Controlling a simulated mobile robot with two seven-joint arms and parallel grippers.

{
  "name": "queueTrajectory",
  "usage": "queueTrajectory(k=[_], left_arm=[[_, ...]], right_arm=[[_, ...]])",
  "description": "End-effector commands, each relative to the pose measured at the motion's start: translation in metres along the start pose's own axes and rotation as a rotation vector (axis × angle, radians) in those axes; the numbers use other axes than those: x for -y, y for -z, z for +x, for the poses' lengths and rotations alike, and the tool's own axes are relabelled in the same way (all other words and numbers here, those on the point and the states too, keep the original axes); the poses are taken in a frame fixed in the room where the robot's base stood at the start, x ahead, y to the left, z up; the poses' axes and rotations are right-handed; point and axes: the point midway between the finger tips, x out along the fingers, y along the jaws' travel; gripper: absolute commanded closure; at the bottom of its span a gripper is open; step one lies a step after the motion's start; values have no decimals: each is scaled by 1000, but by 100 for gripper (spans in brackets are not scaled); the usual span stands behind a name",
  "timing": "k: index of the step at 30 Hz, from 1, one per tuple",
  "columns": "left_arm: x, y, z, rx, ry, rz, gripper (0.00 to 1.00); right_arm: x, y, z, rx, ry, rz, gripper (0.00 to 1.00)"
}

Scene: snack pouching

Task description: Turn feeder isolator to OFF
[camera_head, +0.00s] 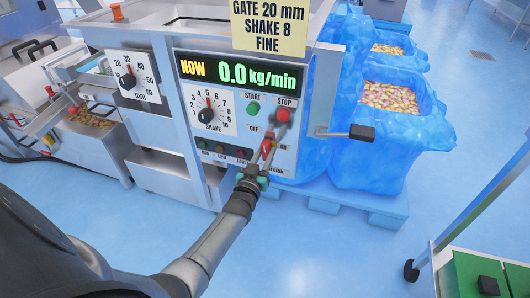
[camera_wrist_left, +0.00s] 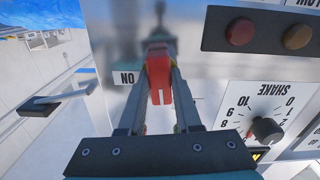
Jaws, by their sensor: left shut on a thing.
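The feeder isolator's red handle (camera_head: 267,148) is on the grey control panel (camera_head: 285,157), below the red stop button. My left gripper (camera_head: 265,158) reaches up to it from below and is shut on it. In the left wrist view the red handle (camera_wrist_left: 160,88) sits between the two fingers (camera_wrist_left: 160,75), its long side roughly vertical in the picture. An ON label (camera_wrist_left: 127,78) shows upside down beside it. The OFF label (camera_head: 254,129) shows above left of the handle in the head view. The fingers partly hide the switch. My right gripper is not in view.
The green start button (camera_head: 253,109), the stop button (camera_head: 283,115) and the shake dial (camera_head: 207,113) are close by. The display (camera_head: 238,74) reads 0.0 kg/min. A black-ended lever (camera_head: 361,132) sticks out at right. Blue-lined bins (camera_head: 375,145) stand behind.

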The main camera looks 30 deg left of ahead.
Motion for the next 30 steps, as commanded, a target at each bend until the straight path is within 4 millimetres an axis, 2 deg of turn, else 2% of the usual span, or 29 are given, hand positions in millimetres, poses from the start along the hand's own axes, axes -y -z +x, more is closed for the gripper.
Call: queueTrajectory(k=[6, 15, 30], left_arm=[[0, -1, 0, 2, 0, -197, 100], [0, -1, 0, 1, 0, -400, 100], [0, -1, 0, 1, 1, -519, 100]], right_arm=[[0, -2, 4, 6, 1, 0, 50], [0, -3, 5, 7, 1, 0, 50], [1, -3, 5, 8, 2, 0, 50]])
